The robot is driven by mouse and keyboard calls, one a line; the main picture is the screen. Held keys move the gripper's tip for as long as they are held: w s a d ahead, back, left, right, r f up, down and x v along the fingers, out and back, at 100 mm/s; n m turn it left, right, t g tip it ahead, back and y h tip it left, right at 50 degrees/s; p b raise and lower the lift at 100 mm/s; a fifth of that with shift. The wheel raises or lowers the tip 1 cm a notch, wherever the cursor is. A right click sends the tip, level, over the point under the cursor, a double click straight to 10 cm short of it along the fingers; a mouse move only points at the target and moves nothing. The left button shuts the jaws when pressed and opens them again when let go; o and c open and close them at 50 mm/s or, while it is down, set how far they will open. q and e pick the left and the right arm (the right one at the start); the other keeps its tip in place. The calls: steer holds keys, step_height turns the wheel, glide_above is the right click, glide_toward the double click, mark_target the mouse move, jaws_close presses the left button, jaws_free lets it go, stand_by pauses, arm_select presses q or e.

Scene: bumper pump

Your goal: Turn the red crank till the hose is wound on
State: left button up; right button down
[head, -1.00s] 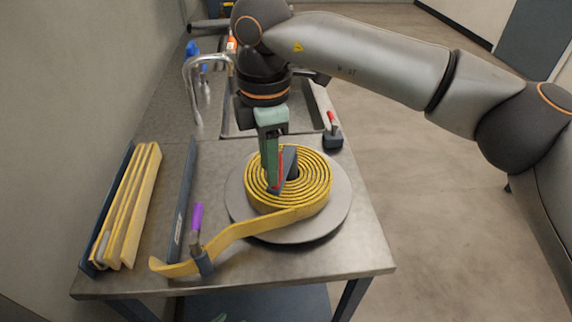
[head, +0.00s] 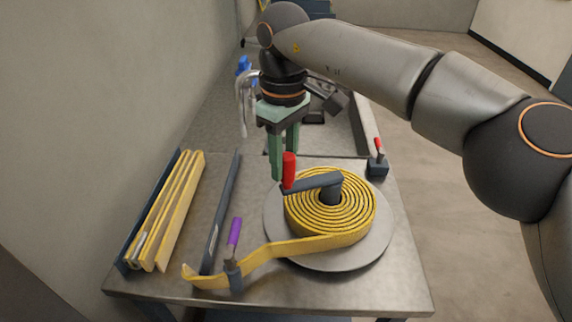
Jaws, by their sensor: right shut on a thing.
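The red crank handle (head: 289,169) stands upright at the end of a dark crank arm (head: 312,183). The arm points left from the hub (head: 331,188) at the middle of the reel. The yellow hose (head: 350,228) lies in a flat coil around the hub on a round grey plate (head: 385,245). Its loose tail (head: 262,255) runs left past a purple-handled tool to the table's front left. My right gripper (head: 284,165) points down with its green fingers at the red handle, shut on it; the handle partly hides the fingers. My left gripper is out of view.
Folded yellow hose lengths (head: 168,215) lie in a rack at the left. A dark bar (head: 220,215) lies beside them. The purple-handled clamp (head: 234,235) stands by the tail. A red-levered block (head: 377,165) sits at the right edge. A tap (head: 243,105) stands behind.

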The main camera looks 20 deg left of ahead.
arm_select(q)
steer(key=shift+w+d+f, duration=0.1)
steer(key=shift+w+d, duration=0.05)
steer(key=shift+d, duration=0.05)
arm_select(e)
steer(key=shift+w+d+r+m, duration=0.2)
steer(key=shift+w+m, duration=0.2)
steer(key=shift+w, duration=0.15)
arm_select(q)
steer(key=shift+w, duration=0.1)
arm_select(e)
steer(key=shift+w, duration=0.1)
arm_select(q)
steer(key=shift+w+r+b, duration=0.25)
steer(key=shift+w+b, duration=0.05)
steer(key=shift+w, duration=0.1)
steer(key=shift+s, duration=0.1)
arm_select(e)
steer(key=shift+f, duration=0.1)
steer(key=c, duration=0.8)
jaws_free()
steer(key=shift+o, duration=1)
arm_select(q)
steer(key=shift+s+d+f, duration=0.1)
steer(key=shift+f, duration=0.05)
arm_select(e)
steer(key=shift+a+f, duration=0.1)
